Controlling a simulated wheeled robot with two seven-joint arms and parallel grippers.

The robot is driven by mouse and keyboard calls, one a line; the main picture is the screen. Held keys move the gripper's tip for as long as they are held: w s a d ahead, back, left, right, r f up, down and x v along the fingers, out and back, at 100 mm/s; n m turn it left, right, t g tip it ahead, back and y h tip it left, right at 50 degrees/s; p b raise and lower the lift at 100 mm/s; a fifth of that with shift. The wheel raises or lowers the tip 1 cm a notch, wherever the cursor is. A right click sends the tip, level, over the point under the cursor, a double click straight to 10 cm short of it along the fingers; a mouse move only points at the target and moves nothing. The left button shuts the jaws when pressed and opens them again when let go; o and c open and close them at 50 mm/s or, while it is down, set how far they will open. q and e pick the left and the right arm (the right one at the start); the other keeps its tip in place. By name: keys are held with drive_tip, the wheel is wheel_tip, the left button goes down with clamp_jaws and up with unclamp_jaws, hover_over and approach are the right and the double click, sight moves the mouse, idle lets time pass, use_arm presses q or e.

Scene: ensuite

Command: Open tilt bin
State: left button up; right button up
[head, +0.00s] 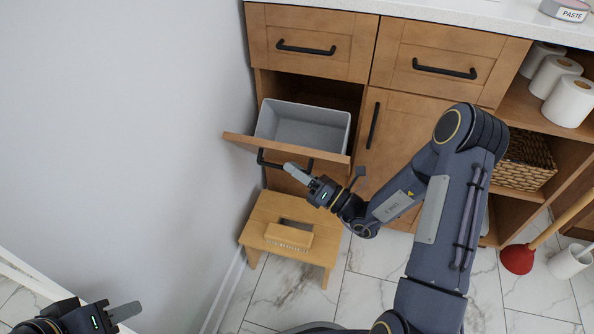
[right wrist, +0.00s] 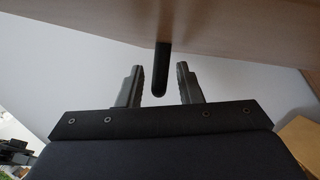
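The tilt bin's wooden front (head: 238,139) is tipped outward at the top, and the grey bin (head: 300,117) behind it shows, empty. Its black handle (head: 268,163) is on the front's outer face. My right gripper (head: 290,169) is at this handle. In the right wrist view, the fingers (right wrist: 160,88) are apart, with the black handle (right wrist: 161,70) between them and a gap on each side. My left gripper (head: 128,312) is at the lower left, far from the bin; its finger opening cannot be made out.
A wooden step stool (head: 258,228) with a brush (head: 289,237) on it stands below the bin. A grey wall (head: 120,120) is close on the left. Closed drawers (head: 312,43) are above. A red plunger (head: 517,259) stands at the right on the marble-tiled floor.

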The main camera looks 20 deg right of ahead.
clamp_jaws()
drive_tip(key=p, duration=0.1)
drive_tip(key=w+d+r+m+p, duration=0.1)
drive_tip(key=p, duration=0.1)
drive_tip(key=shift+w+r+h, duration=0.2)
drive_tip(key=shift+r+h, duration=0.05)
drive_tip(key=shift+h, duration=0.05)
unclamp_jaws()
